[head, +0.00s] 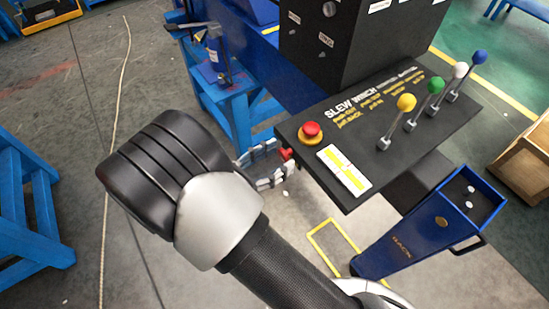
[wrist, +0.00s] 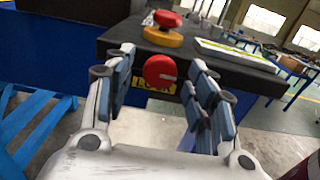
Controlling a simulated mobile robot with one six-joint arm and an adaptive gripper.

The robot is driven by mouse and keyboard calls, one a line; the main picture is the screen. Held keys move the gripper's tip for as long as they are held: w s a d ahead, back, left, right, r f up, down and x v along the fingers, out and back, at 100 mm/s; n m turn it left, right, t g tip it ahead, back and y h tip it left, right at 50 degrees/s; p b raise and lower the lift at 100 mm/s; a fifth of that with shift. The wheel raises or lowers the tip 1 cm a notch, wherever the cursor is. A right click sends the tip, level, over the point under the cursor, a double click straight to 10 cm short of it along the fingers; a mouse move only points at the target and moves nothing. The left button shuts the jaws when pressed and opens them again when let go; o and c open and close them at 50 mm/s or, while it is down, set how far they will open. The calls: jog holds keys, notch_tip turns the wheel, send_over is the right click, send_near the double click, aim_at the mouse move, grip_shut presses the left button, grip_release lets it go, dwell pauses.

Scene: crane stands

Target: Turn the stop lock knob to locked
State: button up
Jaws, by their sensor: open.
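The stop lock knob (wrist: 160,71) is a round red knob on the front face of the dark console, with a short white mark pointing roughly to the right. A yellow label (wrist: 152,85) reading "LOCK" shows partly below it. My gripper (wrist: 162,62) is open, with one finger on either side of the knob in the picture; I cannot tell whether the fingertips reach past it. In the head view my gripper (head: 270,165) is below the console's left edge, and a bit of the red knob (head: 287,153) shows by its fingertips.
A red mushroom button (head: 311,131) on a yellow base sits on the console top (head: 350,120), just above the knob. Several levers with coloured balls stand farther right. A blue stand with a vice (head: 215,70) is behind. A blue box (head: 420,235) stands at lower right.

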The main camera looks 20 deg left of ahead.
jog(key=c, duration=1.1)
jog(key=shift+m, duration=0.3)
jog(key=m+b, duration=0.2)
jog(key=m, duration=0.1)
jog(key=shift+f+m+b, duration=0.15)
jog(key=shift+m+b, duration=0.15)
jog(key=shift+b, duration=0.05)
jog(key=m+b, duration=0.4)
jog(key=m, duration=0.1)
jog(key=shift+m, duration=0.3)
jog(key=m+b, duration=0.5)
jog(key=shift+m+b, duration=1.35)
jog(key=shift+m, duration=0.25)
